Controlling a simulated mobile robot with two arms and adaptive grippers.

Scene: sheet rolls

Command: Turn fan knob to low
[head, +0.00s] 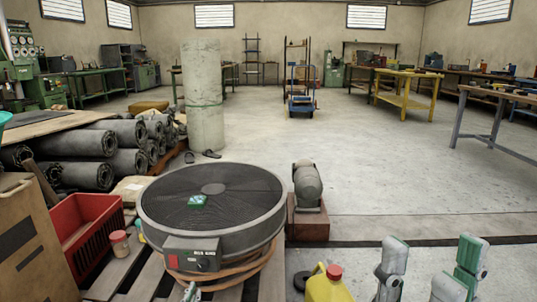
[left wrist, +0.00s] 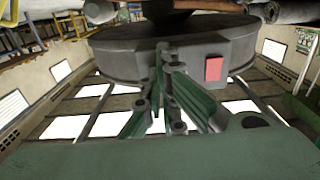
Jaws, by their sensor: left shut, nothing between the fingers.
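The fan (head: 212,190) is a large round drum lying face up, with a dark mesh grille. Its grey control panel (head: 193,255) faces me, with a red switch (head: 173,262) at the left and a small dark knob (head: 203,265) at the right. My left gripper (head: 190,288) is shut and empty, just below the panel. In the left wrist view, which is upside down, its closed fingers (left wrist: 165,52) point at the panel beside the red switch (left wrist: 213,68). They hide the knob there, and I cannot tell contact. My right gripper (head: 432,258) is open and empty, right of the fan.
The fan rests on a wooden pallet (head: 128,282). A red crate (head: 84,228) and small jars (head: 120,243) stand to its left. A yellow jug (head: 326,286) stands to its front right, and a grey motor (head: 307,184) behind that. Sheet rolls (head: 75,143) are stacked behind left.

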